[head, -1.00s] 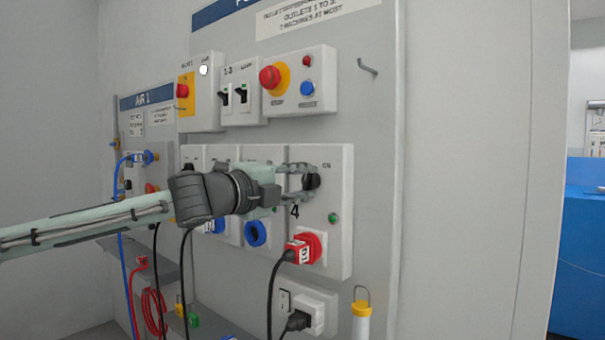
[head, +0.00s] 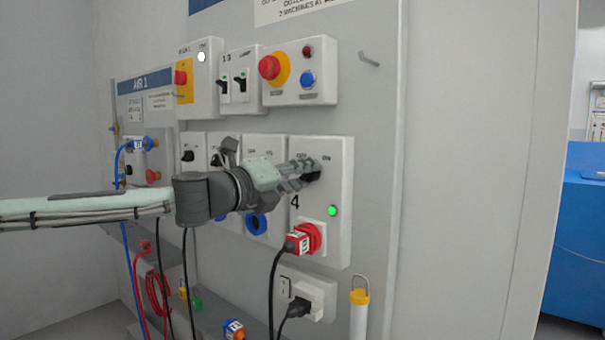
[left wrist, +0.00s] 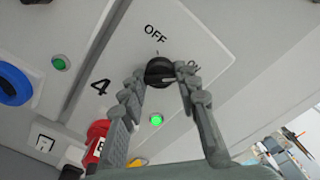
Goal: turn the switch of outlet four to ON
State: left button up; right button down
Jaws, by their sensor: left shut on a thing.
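The outlet four panel (head: 337,195) is a pale box marked 4, with a black rotary switch (head: 312,172) near its top. The switch also shows in the left wrist view (left wrist: 158,70), below the OFF mark; its pale pointer line is turned away from OFF toward the ON mark, which is partly hidden by a finger. My left gripper (head: 306,172) is shut on the switch, one finger on each side of the knob (left wrist: 163,78). The green lamp (head: 332,211) on the panel is lit. My right gripper is not in view.
A red plug (head: 298,243) sits in the red socket below the switch, its black cable hanging down. Other outlet panels stand to the left, one with a blue socket (head: 256,224). Above is a box with a red emergency button (head: 269,67). A yellow-capped tube (head: 359,297) is lower right.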

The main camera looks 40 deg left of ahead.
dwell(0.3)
pick_arm(q)
jog(key=o, duration=1.1)
jog(key=shift+o, duration=0.2)
jog(key=s, duration=1.2)
jog(key=shift+a, duration=0.45)
